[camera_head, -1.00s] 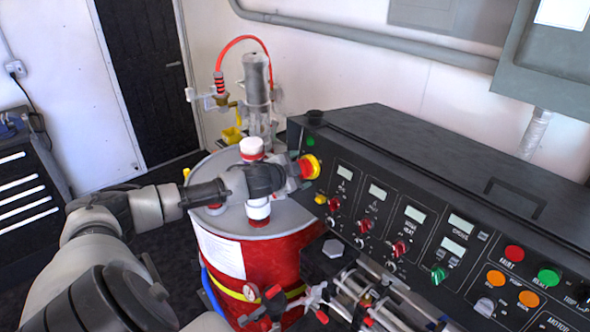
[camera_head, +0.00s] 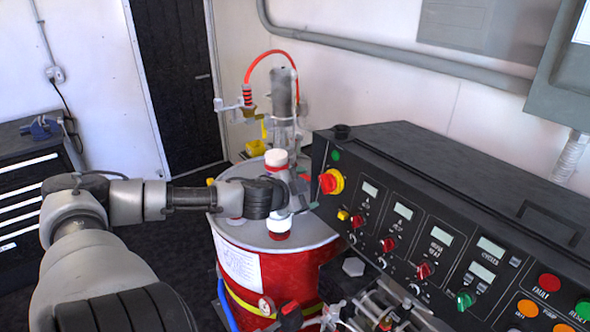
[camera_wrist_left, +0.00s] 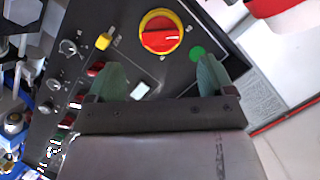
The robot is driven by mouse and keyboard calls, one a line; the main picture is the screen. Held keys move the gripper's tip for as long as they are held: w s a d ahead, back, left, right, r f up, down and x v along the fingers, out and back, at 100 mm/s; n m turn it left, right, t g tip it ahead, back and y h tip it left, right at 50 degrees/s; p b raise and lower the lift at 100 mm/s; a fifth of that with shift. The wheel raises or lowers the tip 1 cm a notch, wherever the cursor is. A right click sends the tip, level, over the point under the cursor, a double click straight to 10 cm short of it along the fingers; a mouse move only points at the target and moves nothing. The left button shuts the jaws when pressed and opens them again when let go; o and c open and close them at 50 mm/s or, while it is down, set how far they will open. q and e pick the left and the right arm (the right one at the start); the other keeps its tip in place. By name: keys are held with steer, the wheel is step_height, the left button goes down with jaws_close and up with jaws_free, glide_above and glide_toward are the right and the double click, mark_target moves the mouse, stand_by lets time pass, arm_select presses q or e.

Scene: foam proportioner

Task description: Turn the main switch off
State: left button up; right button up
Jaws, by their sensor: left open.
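The main switch (camera_head: 330,182) is a red knob on a yellow round base at the left end of the black control panel. It also shows in the left wrist view (camera_wrist_left: 160,33), just beyond the fingertips, with its red grip bar lying nearly level in that picture. My left gripper (camera_head: 310,196) is just left of the switch, apart from it. In the left wrist view its two green fingers (camera_wrist_left: 158,72) are spread wide and empty, with the switch ahead between their lines. My right gripper is not in view.
The panel (camera_head: 400,235) carries several small knobs, displays and buttons, including a yellow knob (camera_head: 343,215) and a green lamp (camera_head: 335,155) close to the switch. A red drum (camera_head: 270,268) with a grey lid stands behind and below my left wrist.

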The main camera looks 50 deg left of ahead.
arm_select(q)
steer(key=p+v, duration=0.3)
steer(key=shift+s+r, duration=0.1)
steer(key=shift+s, duration=0.15)
stand_by(0.5)
